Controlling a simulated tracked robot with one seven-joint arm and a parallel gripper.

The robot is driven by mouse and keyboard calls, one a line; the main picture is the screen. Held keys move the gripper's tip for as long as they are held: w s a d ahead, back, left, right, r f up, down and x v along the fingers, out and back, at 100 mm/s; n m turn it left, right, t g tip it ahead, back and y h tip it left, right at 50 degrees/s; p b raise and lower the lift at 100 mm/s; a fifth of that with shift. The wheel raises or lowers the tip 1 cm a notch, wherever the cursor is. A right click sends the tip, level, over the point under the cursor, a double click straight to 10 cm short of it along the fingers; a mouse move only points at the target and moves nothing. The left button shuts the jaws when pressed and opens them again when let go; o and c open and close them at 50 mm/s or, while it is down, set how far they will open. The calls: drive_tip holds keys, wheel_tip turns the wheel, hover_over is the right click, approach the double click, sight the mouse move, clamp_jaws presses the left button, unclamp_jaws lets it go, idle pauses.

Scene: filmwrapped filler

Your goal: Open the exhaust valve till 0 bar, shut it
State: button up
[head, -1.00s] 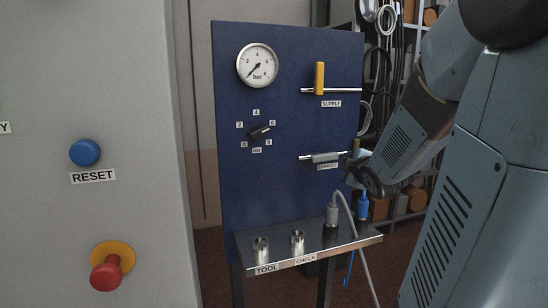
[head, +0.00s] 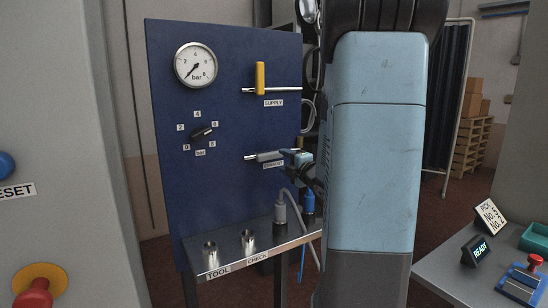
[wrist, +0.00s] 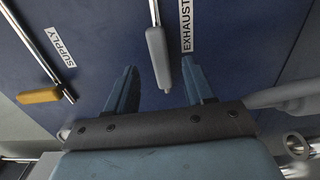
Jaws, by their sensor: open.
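The exhaust valve's grey lever (head: 265,156) lies in line with its pipe on the blue panel, above the EXHAUST label; the wrist view also shows this lever (wrist: 158,55). The pressure gauge (head: 196,64) has its needle at the lower left, at about 0 bar. My gripper (head: 297,158) is at the lever's right end, partly hidden by my arm. In the wrist view my gripper (wrist: 157,85) is open, with the lever's free end between its fingers, and no grip shows. The yellow supply lever (head: 260,77) stands upright, across its pipe.
A selector knob (head: 203,132) is left of the exhaust valve. Below, a metal shelf (head: 228,258) carries TOOL and CHECK sockets and a grey plug with a cable. The RESET cabinet (head: 60,120) is at left. A table (head: 440,270) with a READY display stands at right.

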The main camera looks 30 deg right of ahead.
sight(275, 157)
drive_tip(key=w, duration=0.7)
drive_tip(key=shift+w+a, duration=0.1)
drive_tip(key=shift+w, duration=0.3)
clamp_jaws()
